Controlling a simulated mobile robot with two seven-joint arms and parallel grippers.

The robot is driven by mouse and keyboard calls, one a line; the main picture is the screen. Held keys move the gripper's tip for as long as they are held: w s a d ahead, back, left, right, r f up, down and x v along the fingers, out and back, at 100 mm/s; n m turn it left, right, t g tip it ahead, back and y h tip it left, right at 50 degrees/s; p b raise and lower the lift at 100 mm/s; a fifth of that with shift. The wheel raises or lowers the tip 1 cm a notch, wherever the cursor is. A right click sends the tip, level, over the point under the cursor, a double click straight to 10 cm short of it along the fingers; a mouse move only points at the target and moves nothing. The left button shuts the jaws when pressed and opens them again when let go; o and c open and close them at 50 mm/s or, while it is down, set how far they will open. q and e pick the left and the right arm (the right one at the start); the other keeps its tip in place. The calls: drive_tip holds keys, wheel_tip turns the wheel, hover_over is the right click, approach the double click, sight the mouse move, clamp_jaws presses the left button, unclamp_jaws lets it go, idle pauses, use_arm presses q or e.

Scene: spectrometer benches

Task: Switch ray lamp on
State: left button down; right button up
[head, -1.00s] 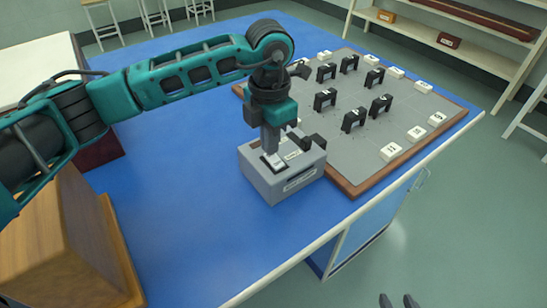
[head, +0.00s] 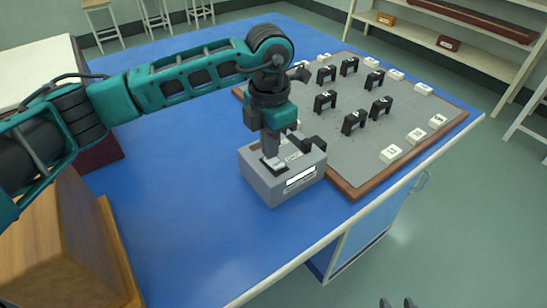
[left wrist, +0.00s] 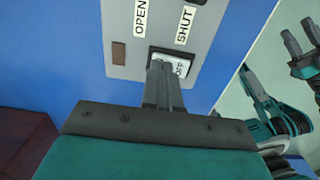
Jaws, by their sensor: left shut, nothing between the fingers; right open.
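The ray lamp (head: 256,178) is a grey box on the blue bench, beside the board's near corner. A strip on its front face (head: 300,175) glows bright white. Its rocker switch (left wrist: 178,60) is on top, and "OFF" can be read on it in the left wrist view. My left gripper (head: 270,152) is shut and empty, pointing down with its fingertips at the switch, apparently touching it; they hide part of it. My right gripper (head: 398,302) is open and empty at the bottom edge, far from the lamp; it also shows in the left wrist view (left wrist: 302,42).
A grey board with a wooden rim (head: 360,189) holds several black stands and white labelled blocks right behind the lamp. A wooden box (head: 60,235) stands at the near left. The bench (head: 200,235) is clear in front of the lamp.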

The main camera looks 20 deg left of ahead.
use_arm(q)
wheel_tip(320, 180, up, 6)
drive_tip(key=p, duration=0.3)
drive_tip(key=shift+r, duration=0.2)
idle(0.5)
